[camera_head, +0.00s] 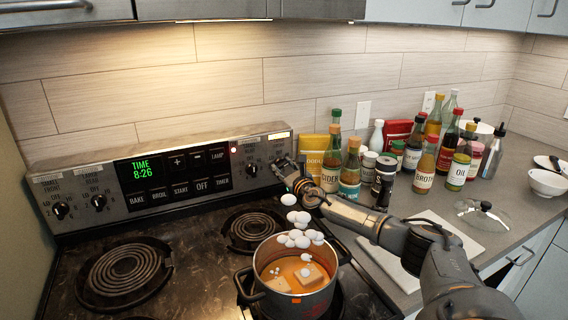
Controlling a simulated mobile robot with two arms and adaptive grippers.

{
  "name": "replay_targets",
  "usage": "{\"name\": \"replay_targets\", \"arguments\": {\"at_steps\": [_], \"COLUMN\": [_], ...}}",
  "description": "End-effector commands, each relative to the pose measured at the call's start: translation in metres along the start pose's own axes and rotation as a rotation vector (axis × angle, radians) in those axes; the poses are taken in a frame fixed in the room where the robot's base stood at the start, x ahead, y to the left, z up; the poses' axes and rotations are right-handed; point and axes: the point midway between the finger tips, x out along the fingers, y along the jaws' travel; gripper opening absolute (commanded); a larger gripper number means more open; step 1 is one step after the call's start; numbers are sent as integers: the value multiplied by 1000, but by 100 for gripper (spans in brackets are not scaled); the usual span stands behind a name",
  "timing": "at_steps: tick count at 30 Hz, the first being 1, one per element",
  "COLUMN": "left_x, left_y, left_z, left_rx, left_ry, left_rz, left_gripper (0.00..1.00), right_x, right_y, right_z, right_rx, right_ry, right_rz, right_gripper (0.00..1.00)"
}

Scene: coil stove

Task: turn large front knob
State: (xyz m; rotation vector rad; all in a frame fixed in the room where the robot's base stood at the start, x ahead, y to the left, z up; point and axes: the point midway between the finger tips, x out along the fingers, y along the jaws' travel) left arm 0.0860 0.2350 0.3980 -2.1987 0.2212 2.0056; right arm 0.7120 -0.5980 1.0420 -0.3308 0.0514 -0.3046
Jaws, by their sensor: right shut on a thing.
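The stove's control panel (150,178) stands upright at the back of the stove. Its far right end holds two black knobs; the inner one (251,170) shows clear. My right gripper (283,169) reaches the outermost right knob and is shut on it, covering most of it. The small labels above the right knobs are too small to read surely. Two more knobs, the far left one (60,210) and its neighbour (99,202), sit at the panel's left end. My left gripper is not in view.
A steel pot (301,302) with orange liquid stands on the front right, below my right arm. Several white round things (298,238) hang over it. Bare coils (125,272) lie left. Bottles (426,160) crowd the counter at right, beside a white board (440,240).

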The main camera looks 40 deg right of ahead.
Motion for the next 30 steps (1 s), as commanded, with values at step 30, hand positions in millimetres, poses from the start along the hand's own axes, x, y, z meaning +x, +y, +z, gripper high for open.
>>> {"name": "replay_targets", "arguments": {"at_steps": [30], "left_x": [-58], "left_y": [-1], "left_z": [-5], "left_rx": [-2], "left_ry": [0], "left_rz": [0], "left_gripper": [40], "right_x": [0], "right_y": [1], "right_z": [1], "right_rx": [-951], "right_ry": [1], "right_rz": [1], "right_gripper": [6]}}
